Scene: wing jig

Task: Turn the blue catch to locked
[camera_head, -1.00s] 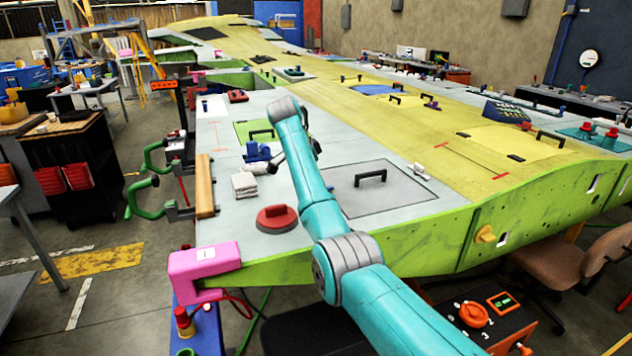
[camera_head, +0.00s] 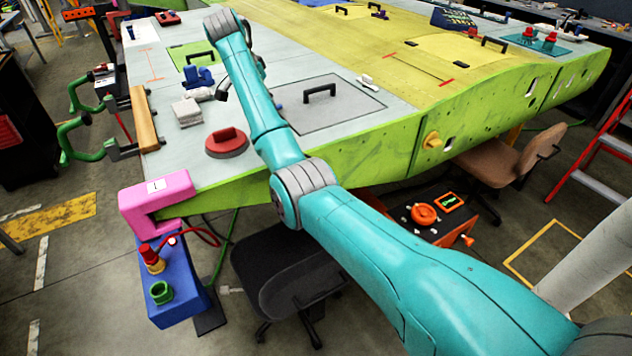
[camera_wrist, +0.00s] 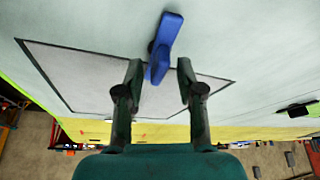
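The blue catch (camera_wrist: 166,38) is an elongated lever in the wrist view, slanting from upper right to lower left. It sits at the edge of a grey hatch panel (camera_wrist: 85,75). My gripper (camera_wrist: 159,68) is open, with its two dark fingers apart on either side of the catch's lower end. I cannot tell whether either finger touches it. In the head view a small blue piece, seemingly the catch (camera_head: 279,106), shows beside my arm at the grey panel's (camera_head: 345,112) left edge. My gripper (camera_head: 221,90) is mostly hidden behind my arm there.
A red suction-cup-like handle (camera_head: 227,142), a white stack (camera_head: 187,112) and a blue block (camera_head: 199,77) lie on the wing left of my arm. The hatch has a black handle (camera_head: 320,92). A pink clamp (camera_head: 157,200) grips the near corner.

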